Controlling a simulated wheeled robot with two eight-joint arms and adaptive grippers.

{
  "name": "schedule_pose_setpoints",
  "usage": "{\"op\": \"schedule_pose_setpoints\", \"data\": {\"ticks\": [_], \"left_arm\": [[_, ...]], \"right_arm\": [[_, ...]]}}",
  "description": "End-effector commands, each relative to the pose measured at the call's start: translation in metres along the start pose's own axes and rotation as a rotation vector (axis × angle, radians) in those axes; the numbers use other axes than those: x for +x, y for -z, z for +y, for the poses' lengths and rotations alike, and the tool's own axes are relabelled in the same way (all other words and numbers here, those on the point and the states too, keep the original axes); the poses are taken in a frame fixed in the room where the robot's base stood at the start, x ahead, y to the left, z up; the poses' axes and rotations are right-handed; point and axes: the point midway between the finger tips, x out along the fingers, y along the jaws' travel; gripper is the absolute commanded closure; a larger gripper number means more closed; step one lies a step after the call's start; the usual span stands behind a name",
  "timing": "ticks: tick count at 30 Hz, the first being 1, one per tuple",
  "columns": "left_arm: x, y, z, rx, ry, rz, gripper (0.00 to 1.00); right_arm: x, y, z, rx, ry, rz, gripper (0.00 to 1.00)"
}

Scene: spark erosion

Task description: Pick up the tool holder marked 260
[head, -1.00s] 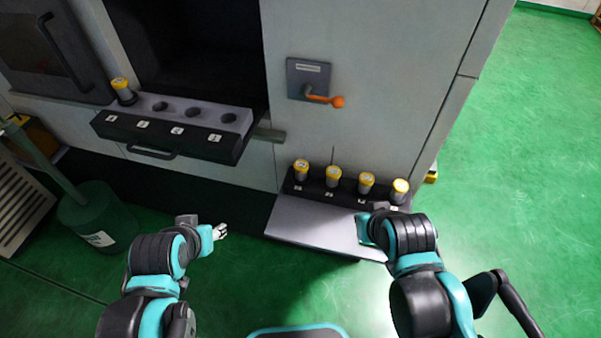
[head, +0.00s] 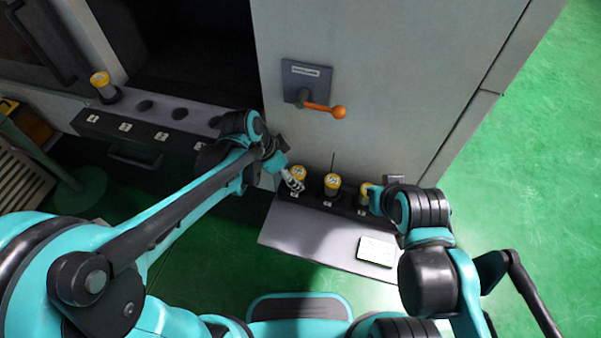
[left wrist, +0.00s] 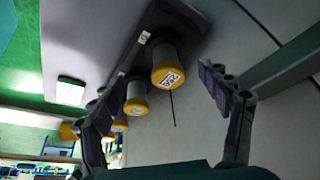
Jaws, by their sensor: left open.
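Yellow-capped tool holders stand in a dark rack on a low shelf in the head view: a left one (head: 299,173), a middle one (head: 332,183) and one further right (head: 364,194), partly hidden by my right arm. I cannot read their numbers. My left gripper (head: 292,181) is at the leftmost holder. In the left wrist view my left gripper (left wrist: 157,85) is open, its fingers either side of and short of the nearest holder (left wrist: 168,72), whose cap bears a white label. My right gripper is by the right holders, its fingers hidden behind the arm.
Another yellow-capped holder (head: 101,83) sits in the leftmost slot of the machine's rack (head: 190,103). An orange-knobbed lever (head: 322,107) is on the panel above. A white card (head: 377,251) lies on the low shelf (head: 310,235). A thin rod rises behind the holders.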

Motion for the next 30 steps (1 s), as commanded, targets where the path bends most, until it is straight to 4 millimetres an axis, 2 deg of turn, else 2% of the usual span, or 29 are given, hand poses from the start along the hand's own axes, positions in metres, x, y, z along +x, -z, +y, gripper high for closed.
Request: {"op": "schedule_pose_setpoints", "data": {"ticks": [10,18,25,26,30], "left_arm": [[0.036,0.0,-0.004,0.0,0.0,0.001,0.23],[0.075,0.001,-0.008,0.001,0.0,0.002,0.23],[0.076,0.001,-0.008,-0.001,0.0,0.001,0.23],[0.076,0.001,-0.008,-0.001,0.001,0.001,0.28],[0.075,0.001,-0.008,-0.001,0.0,0.001,0.65]], "right_arm": [[0.015,-0.011,0.0,0.0,0.0,0.0,1.0],[0.032,-0.023,0.0,0.0,0.0,0.0,1.0],[0.031,-0.022,0.0,0.0,0.0,0.0,1.0],[0.031,-0.022,0.0,0.0,0.0,0.0,1.0],[0.031,-0.022,0.0,0.0,0.0,0.0,1.0]]}}
